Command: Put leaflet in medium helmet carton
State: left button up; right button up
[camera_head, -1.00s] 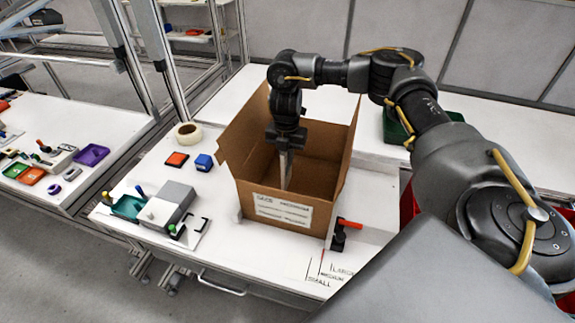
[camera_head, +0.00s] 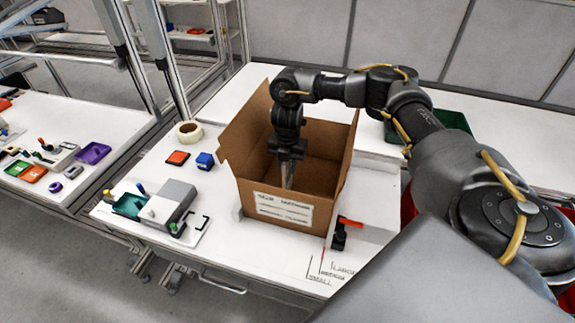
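The helmet carton (camera_head: 285,209) is an open brown cardboard box on the white table, with a white label on its front wall. The small print on the label is too blurred to read surely. My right gripper (camera_head: 288,176) points down inside the carton, its fingers below the rim. Whether its fingers are apart or closed does not show clearly. No leaflet can be made out, and the carton's floor is mostly hidden by the front wall. My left gripper is not in view.
A tape roll (camera_head: 189,133), an orange-topped block (camera_head: 177,158) and a blue block (camera_head: 205,161) lie left of the carton. A grey device (camera_head: 172,203) stands front left. A red-handled tool (camera_head: 342,232) lies at the right front corner. A green bin (camera_head: 454,121) stands behind my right arm.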

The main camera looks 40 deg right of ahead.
jog(key=shift+o, duration=0.2)
notch_tip(320, 180, up, 12)
jog(key=shift+r+p, duration=0.25)
jog(key=shift+p, duration=0.2)
dwell(0.6)
